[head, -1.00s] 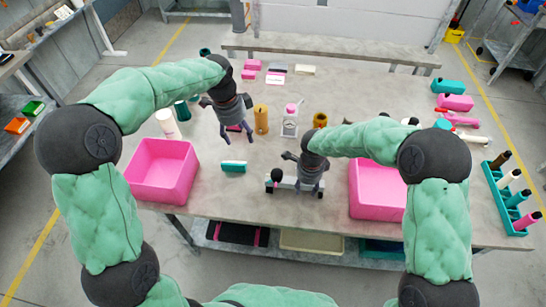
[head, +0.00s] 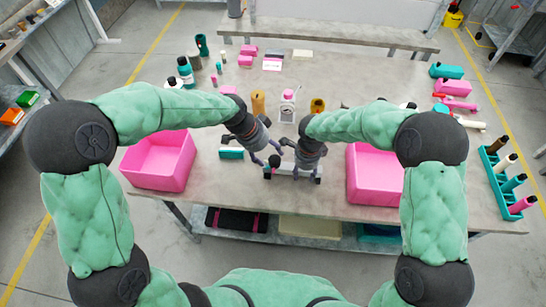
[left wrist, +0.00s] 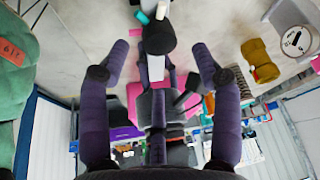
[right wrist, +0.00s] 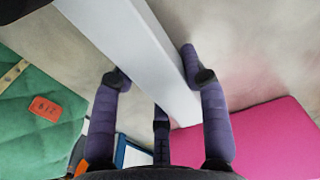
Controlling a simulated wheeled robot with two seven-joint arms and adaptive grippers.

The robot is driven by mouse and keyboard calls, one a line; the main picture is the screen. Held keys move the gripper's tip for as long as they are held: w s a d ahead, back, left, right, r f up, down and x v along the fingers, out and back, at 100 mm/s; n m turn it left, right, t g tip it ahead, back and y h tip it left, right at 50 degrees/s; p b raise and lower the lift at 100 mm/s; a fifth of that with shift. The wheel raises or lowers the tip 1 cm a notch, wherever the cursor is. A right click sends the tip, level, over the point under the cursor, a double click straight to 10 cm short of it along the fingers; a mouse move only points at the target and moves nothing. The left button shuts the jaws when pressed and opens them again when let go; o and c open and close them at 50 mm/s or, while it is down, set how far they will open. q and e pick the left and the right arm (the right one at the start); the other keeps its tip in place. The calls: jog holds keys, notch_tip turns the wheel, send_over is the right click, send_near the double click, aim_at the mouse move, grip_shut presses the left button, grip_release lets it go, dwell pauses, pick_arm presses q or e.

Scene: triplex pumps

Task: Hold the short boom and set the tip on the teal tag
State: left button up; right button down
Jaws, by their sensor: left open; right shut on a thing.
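The short boom (head: 291,170) is a pale bar with dark ends, low over the front middle of the table. My right gripper (head: 307,150) is shut on it; the bar also runs between the fingers in the right wrist view (right wrist: 150,50). My left gripper (head: 266,157) is open and empty, close to the boom's left end. In the left wrist view the boom's black rounded tip (left wrist: 158,38) shows between and beyond my open fingers (left wrist: 165,62). I cannot make out a teal tag for certain; a teal block (head: 231,153) lies left of the boom.
Pink bins stand at left (head: 160,160) and right (head: 372,175). A teal rack (head: 508,180) holds several cylinders at far right.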

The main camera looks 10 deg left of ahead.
aim_at(274, 159)
pick_arm(q)
jog(key=shift+x, duration=2.55)
jog(key=c, duration=1.1)
